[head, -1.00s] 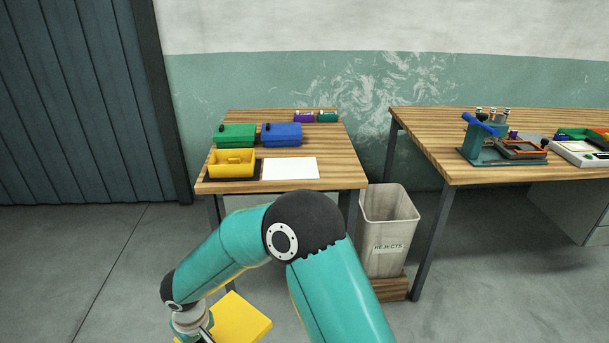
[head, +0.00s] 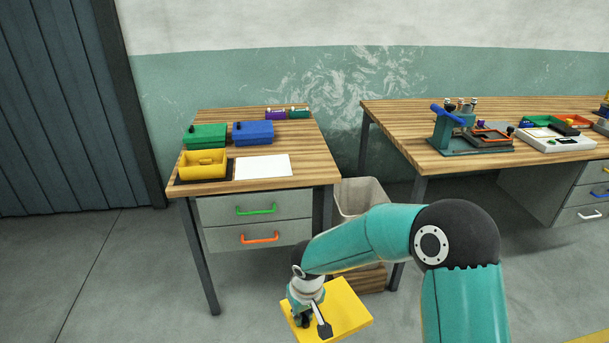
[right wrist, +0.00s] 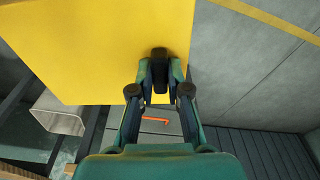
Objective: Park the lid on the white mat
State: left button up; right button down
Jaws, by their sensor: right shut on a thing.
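My right gripper (head: 314,322) is shut on a yellow square lid (head: 347,308), low in front of the small table. In the right wrist view the lid (right wrist: 95,45) fills the upper left, with the gripper (right wrist: 160,72) closed at its edge. The white mat (head: 263,167) lies flat and bare at the front right of the small wooden table, above and left of the lid in the head view. A yellow open box (head: 203,163) stands left of the mat on a dark pad. My left gripper is not in view.
A green box (head: 205,136) and a blue box (head: 253,132) stand behind the mat and yellow box. Small purple and green items lie at the back. A pale bin (head: 357,196) stands right of the table, partly behind my arm. A workbench (head: 440,164) holds a fixture.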

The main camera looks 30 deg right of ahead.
aim_at(264, 166)
jog(key=z, duration=0.15)
jog(key=i, duration=0.9)
jog(key=z, duration=0.05)
